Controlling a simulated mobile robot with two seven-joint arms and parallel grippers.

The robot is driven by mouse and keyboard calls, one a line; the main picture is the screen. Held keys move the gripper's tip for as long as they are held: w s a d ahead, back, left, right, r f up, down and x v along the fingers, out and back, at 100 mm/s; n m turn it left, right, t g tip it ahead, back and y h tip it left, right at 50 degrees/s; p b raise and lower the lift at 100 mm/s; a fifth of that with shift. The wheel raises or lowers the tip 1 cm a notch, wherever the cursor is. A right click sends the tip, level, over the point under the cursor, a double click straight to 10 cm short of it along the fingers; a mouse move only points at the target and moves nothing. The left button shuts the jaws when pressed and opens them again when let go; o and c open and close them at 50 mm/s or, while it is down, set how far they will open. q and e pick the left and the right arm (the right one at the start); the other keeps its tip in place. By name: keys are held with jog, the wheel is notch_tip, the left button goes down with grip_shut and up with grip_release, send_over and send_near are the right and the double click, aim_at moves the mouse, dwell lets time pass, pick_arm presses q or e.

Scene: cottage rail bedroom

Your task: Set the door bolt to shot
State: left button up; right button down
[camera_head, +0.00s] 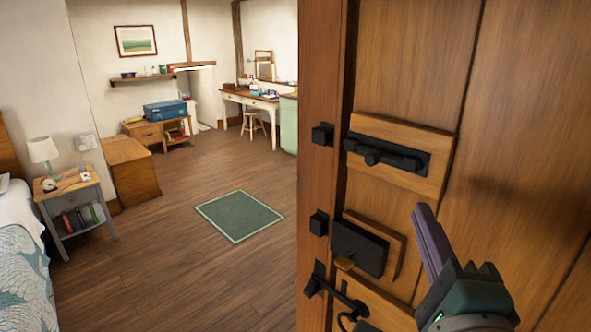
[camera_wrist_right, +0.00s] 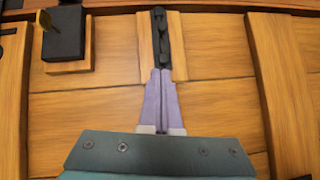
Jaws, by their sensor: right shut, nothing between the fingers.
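The black door bolt (camera_head: 372,158) is mounted on a pale wooden backing (camera_head: 440,146) high on the brown door. Its knob sits near the middle of the plate. A square black keeper (camera_head: 322,134) is on the frame to its left, and no bar shows across the gap between them. My right gripper (camera_head: 424,212) is shut and empty, its purple fingers pointing up, just below the right part of the bolt in the picture. In the right wrist view, the shut fingertips (camera_wrist_right: 160,74) line up with the near end of the bolt (camera_wrist_right: 160,38). My left gripper is out of view.
Below the bolt are a black lock box (camera_head: 358,247) with a brass piece and a black latch handle (camera_head: 340,291). The door frame (camera_head: 319,70) stands at left. Beyond is a room with a green rug (camera_head: 239,215), nightstand (camera_head: 75,205) and open floor.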

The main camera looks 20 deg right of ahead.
send_near(380, 159)
jog(key=d, duration=0.3)
jog(key=w, duration=0.2)
jog(key=w+a+b, duration=0.1)
jog(key=w, duration=0.1)
jog(key=shift+r, duration=0.35)
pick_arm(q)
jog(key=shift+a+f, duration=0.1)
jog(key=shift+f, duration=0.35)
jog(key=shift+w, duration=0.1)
pick_arm(e)
jog(key=shift+w, duration=0.1)
